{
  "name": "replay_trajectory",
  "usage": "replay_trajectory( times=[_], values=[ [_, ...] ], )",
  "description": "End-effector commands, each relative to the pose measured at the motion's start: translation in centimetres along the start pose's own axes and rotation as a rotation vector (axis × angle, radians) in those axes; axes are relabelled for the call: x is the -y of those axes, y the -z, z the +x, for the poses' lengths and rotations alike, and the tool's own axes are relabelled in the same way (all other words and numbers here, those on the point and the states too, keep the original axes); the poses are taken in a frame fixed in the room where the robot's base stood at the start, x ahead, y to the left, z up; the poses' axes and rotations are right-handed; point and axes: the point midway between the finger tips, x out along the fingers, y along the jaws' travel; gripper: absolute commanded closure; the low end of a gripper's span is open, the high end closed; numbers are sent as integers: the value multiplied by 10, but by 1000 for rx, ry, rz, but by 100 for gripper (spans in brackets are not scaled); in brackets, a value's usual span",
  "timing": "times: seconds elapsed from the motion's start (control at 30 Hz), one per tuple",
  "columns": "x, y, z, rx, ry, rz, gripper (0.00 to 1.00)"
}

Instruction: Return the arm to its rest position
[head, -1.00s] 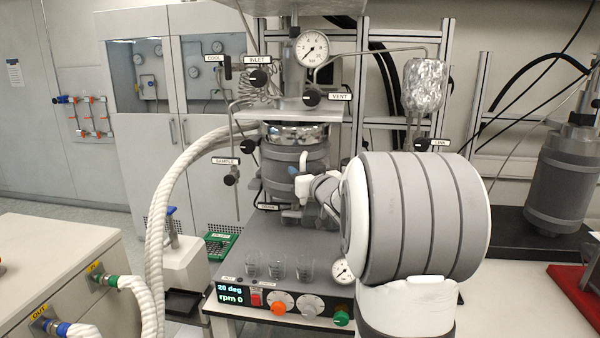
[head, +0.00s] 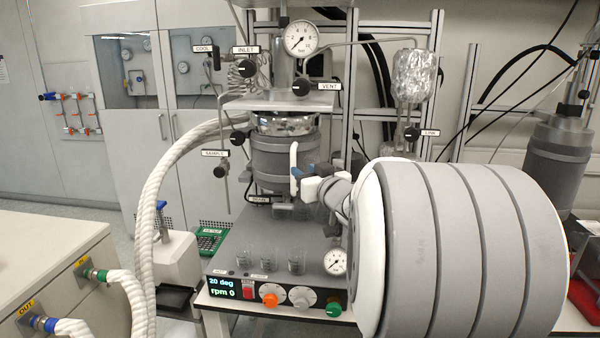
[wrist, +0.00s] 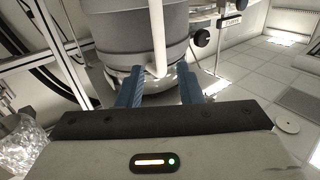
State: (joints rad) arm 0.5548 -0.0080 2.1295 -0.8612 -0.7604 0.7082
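My gripper (head: 310,172) is at the front of the grey pressure reactor (head: 284,155), beside a white upright handle (head: 294,160). In the wrist view my gripper (wrist: 160,70) shows two blue fingers spread apart. The white handle (wrist: 157,35) ends between or just beyond the fingertips, with gaps on both sides. I cannot tell its exact depth. Nothing is gripped. My large grey and white arm fills the lower right of the head view and hides part of the bench.
A pressure gauge (head: 335,262) sits near my arm. Labelled valves and thin pipes surround the reactor, with a foil-wrapped vessel (head: 415,75) at right. A thick white hose (head: 150,210) runs at left.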

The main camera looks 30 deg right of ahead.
Motion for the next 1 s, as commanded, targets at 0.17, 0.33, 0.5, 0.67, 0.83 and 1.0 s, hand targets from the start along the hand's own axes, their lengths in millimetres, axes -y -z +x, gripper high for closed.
replay_trajectory(
  times=[0.17,0.33,0.5,0.67,0.83,1.0],
  values=[
    [0,0,0,0,0,0,67],
    [6,-4,-3,38,-45,-8,67],
    [25,-27,-26,205,-177,-21,67],
    [56,-69,-70,459,-262,-17,67],
    [104,-119,-139,775,-248,-8,67],
    [153,-160,-214,1073,-142,-4,67]
  ],
)
